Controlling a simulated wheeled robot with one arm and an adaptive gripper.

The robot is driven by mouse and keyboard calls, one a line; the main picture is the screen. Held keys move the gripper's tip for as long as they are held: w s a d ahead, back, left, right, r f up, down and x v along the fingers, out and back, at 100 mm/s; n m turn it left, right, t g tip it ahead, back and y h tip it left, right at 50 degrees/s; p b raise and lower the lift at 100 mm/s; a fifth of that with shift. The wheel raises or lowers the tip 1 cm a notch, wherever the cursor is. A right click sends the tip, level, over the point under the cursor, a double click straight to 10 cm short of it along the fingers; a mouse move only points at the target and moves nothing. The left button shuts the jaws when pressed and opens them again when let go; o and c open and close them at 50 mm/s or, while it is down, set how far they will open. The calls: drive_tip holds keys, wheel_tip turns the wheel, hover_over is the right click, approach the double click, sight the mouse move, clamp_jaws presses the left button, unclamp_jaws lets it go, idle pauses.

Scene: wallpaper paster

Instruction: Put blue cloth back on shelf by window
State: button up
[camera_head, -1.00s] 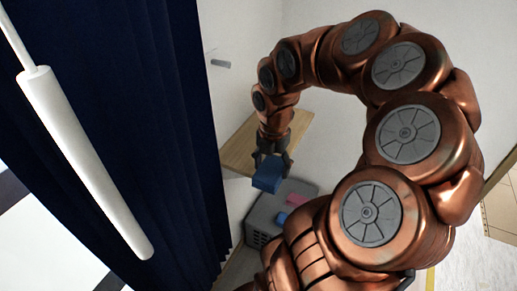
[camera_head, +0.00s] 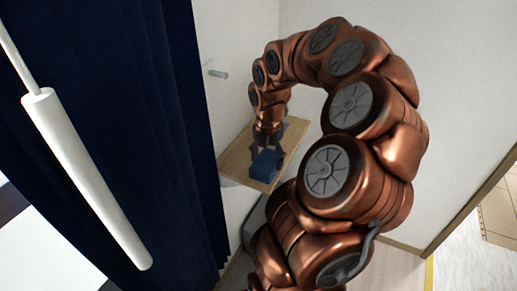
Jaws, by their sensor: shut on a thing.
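The blue cloth (camera_head: 264,166) is a small folded blue block in the middle of the view. My gripper (camera_head: 267,148) points down and is shut on it. The wooden shelf (camera_head: 235,164) is fixed to the pale wall beside the dark blue curtain. The cloth shows in front of the shelf board. I cannot tell whether it touches the board or hangs above it.
A dark blue curtain (camera_head: 150,130) hangs left of the shelf. A white roller (camera_head: 90,185) crosses the left side. A small grey peg (camera_head: 217,74) sticks out of the wall above the shelf. A grey crate (camera_head: 254,226) is mostly hidden below. Floor shows at lower right.

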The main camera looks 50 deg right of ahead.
drive_tip(key=shift+w+d+f+p, duration=0.2)
drive_tip(key=shift+w+d+p, duration=0.1)
drive_tip(key=shift+w+d, duration=0.8)
drive_tip(key=shift+w+d+f+p, duration=0.15)
drive_tip(key=shift+w+d+p, duration=0.2)
drive_tip(key=shift+w+d, duration=0.7)
drive_tip(key=shift+w+d+f+p, duration=0.25)
drive_tip(key=shift+w+d, duration=0.4)
drive_tip(key=shift+w, duration=0.85)
drive_tip(key=shift+f+p, duration=0.5)
drive_tip(key=shift+f, duration=0.95)
drive_tip(key=o, duration=1.3)
drive_tip(key=shift+f, duration=0.15)
drive_tip(key=r, duration=0.2)
drive_tip(key=r+b, duration=0.1)
drive_tip(key=r, duration=0.4)
drive_tip(key=shift+a+r+b, duration=0.3)
drive_tip(key=shift+r+b, duration=0.1)
